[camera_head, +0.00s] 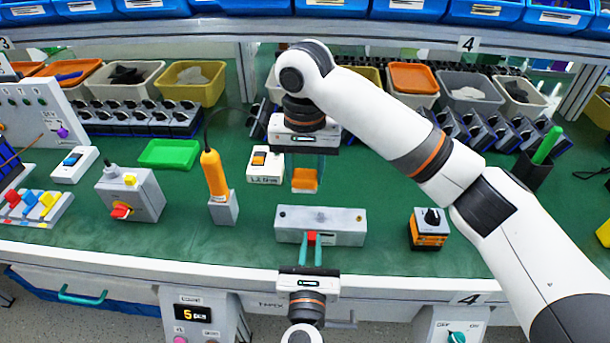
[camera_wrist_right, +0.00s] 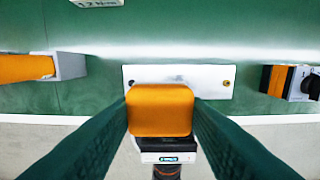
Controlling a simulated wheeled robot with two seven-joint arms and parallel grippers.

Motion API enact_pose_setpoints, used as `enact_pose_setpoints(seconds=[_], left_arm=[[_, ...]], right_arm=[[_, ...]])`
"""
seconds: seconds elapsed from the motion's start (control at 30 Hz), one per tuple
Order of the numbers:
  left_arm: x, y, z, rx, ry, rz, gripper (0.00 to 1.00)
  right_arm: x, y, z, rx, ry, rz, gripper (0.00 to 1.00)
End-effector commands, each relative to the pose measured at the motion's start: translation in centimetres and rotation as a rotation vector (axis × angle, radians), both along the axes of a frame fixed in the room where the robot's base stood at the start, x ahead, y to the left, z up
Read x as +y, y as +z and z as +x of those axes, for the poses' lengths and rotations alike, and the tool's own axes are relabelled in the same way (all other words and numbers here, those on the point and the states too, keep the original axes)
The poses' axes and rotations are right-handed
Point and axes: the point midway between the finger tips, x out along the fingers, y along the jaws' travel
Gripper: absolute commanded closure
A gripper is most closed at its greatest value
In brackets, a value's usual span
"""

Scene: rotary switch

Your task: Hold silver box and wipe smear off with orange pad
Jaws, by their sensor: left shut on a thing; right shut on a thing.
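The silver box (camera_head: 348,226) lies long side across the green bench near its front edge. A faint greyish smear (camera_head: 321,216) shows on its top. My left gripper (camera_head: 312,242) is at the box's front side, its fingers shut on a small red grip there. My right gripper (camera_head: 306,170) is shut on the orange pad (camera_head: 304,180), held behind and above the box, apart from it. In the right wrist view the orange pad (camera_wrist_right: 160,110) is between the fingers and covers part of the silver box (camera_wrist_right: 208,80).
An orange-handled tool (camera_head: 214,175) stands in a grey block left of the box. A grey switch box (camera_head: 140,195) is further left. An orange-and-black rotary switch (camera_head: 429,230) stands to the right. A white switch box (camera_head: 264,165) is behind. Bare green bench surrounds the silver box.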

Motion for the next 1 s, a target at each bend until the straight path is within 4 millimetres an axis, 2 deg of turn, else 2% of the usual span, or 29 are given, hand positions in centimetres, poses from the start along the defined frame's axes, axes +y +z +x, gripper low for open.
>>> enact_pose_setpoints(seconds=[0.57, 1.0], left_arm=[[0.0, 0.0, 0.0, 0.000, -0.001, 0.000, 1.00], [0.0, 0.0, 0.0, 0.000, 0.000, 0.000, 1.00]], right_arm=[[0.0, -0.3, 0.0, 0.002, -0.001, 0.000, 0.87], [0.0, -4.7, -0.1, 0.003, -0.001, 0.001, 0.87]])
